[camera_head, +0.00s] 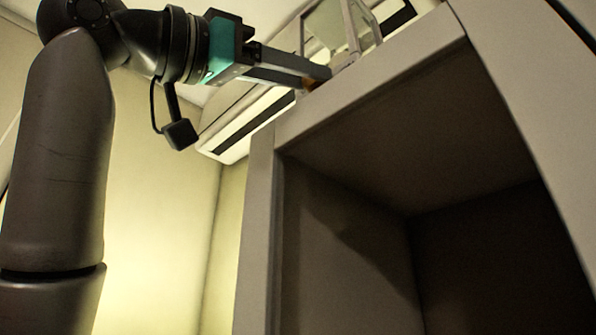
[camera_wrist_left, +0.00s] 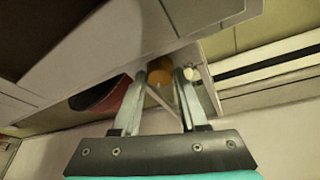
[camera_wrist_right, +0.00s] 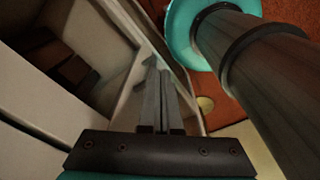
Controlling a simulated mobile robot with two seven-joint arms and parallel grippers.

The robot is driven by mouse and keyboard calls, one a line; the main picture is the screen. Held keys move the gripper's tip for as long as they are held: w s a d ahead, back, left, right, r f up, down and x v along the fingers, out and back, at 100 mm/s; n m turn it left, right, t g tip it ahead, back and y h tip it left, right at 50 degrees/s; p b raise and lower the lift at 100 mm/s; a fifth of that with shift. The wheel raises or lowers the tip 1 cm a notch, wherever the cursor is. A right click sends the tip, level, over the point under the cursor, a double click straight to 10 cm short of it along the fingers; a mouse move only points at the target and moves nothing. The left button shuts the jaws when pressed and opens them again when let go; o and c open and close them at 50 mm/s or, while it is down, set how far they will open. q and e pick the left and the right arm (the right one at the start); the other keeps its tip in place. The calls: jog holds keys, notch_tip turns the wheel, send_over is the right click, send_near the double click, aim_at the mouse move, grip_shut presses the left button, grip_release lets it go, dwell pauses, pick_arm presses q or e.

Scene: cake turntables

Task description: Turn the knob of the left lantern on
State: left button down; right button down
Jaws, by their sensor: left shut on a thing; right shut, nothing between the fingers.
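A lantern (camera_head: 338,28) with a pale frame and clear panes stands on top of the cabinet at the top of the head view, partly cut off. Its small orange knob (camera_head: 309,84) shows at my left gripper's fingertips. My left gripper (camera_head: 318,76) reaches in from the left and is shut on this knob. In the left wrist view the round orange knob (camera_wrist_left: 160,76) lies between the fingertips. Which way the knob is turned cannot be told. My right gripper (camera_wrist_right: 159,70) is shut and empty in the right wrist view, apart from the lantern.
The cabinet (camera_head: 375,90) has a deep open compartment below its top edge, close under my left gripper. A white wall unit with a dark slot (camera_head: 235,130) is behind. A dark and red round thing (camera_wrist_left: 98,96) shows in the left wrist view.

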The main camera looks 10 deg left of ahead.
pick_arm(q)
jog(key=shift+c, duration=2.2)
grip_release()
jog(key=b+v, duration=0.5)
jog(key=v, duration=1)
jog(key=shift+s+a, duration=0.15)
jog(key=shift+a, duration=0.05)
